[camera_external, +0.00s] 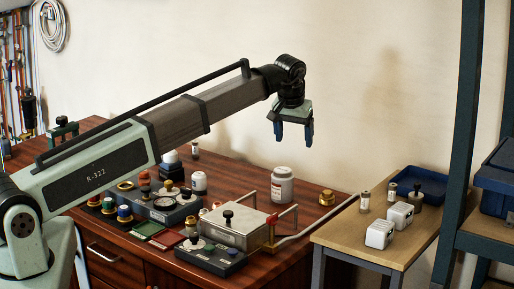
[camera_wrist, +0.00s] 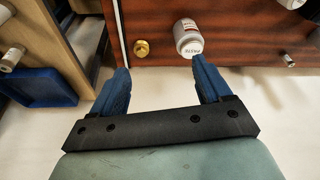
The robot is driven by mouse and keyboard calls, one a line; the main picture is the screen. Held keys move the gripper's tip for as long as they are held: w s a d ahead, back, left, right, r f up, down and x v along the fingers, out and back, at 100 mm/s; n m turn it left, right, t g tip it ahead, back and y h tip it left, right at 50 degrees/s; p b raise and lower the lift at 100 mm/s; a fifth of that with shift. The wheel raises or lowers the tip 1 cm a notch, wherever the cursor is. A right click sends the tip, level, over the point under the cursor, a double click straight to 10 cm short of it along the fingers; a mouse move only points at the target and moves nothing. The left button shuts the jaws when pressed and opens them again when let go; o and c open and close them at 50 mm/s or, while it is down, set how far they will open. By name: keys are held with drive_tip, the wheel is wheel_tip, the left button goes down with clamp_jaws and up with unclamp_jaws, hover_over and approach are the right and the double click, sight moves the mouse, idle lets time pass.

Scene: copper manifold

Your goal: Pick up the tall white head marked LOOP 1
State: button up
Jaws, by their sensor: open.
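My gripper (camera_external: 294,138) is open and empty, high above the back edge of the dark wooden bench, fingers pointing down. Its two blue fingers also show spread apart in the wrist view (camera_wrist: 160,68). No LOOP 1 marking is readable in either view. Two white rounded pieces stand on the bench left of the middle: one piece (camera_external: 199,182) right of a grey panel, another (camera_external: 171,157) behind it. Either may be the tall white head; I cannot tell. Both are well to the left of and below my gripper.
A white jar (camera_external: 282,187), labelled PASTE in the wrist view (camera_wrist: 188,44), and a brass fitting (camera_external: 326,197) stand towards the back. A metal box with raised handles (camera_external: 235,232) sits in front. White blocks (camera_external: 379,234) and a blue tray (camera_external: 420,183) occupy the side table.

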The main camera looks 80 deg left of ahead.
drive_tip(key=s+a+f+n+g+h, duration=0.1)
drive_tip(key=s+a+f+n, duration=0.2)
drive_tip(key=s+a, duration=0.8)
drive_tip(key=n+h, duration=0.2)
hover_over(199, 174)
wheel_tip(199, 174, down, 4)
drive_tip(key=r, duration=0.1)
drive_tip(key=f, duration=0.8)
drive_tip(key=shift+w+d+f, duration=0.1)
drive_tip(key=shift+d+f, duration=0.15)
drive_tip(key=shift+f, duration=0.15)
drive_tip(key=shift+a+f, duration=0.15)
drive_tip(key=shift+f, duration=1.2)
drive_tip(key=shift+a+f, duration=0.1)
drive_tip(key=shift+f, duration=1.2)
drive_tip(key=shift+c, duration=0.3)
drive_tip(key=c, duration=1.1)
